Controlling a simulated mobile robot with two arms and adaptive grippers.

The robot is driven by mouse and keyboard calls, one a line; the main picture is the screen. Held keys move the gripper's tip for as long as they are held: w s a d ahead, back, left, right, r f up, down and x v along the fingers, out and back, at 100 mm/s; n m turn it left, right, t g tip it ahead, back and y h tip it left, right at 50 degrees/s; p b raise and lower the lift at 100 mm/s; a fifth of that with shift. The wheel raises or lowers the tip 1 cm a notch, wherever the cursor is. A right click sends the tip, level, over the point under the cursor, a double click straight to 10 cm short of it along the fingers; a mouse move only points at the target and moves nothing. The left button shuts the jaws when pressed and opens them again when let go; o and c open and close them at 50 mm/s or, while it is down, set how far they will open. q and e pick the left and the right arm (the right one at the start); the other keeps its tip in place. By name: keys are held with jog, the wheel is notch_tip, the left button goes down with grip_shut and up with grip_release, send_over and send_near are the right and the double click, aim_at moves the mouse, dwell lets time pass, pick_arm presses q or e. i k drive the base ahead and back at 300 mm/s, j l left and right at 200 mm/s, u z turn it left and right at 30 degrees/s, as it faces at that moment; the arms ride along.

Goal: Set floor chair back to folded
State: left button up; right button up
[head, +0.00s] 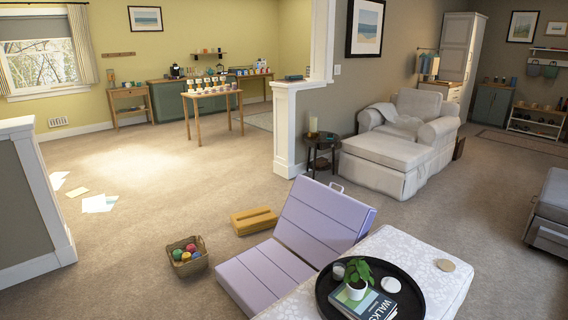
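The floor chair is lilac and stands on the carpet in the lower middle of the head view. Its seat panel (262,276) lies flat on the floor. Its back panel (322,218) is raised and leans away to the upper right, well open from the seat. A small light handle (336,187) shows at the top edge of the back. The lower right of the chair is hidden behind the ottoman. Neither of my grippers is in view.
A patterned ottoman (450,285) with a black tray (322,296) stands close at the chair's right. A mustard block (254,221) and a basket of balls (187,257) lie to its left. Papers (100,203) lie far left. Open carpet (150,220) lies between.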

aim_at(320, 222)
jog(key=l+u, duration=0.4)
jog(key=l, duration=1.7)
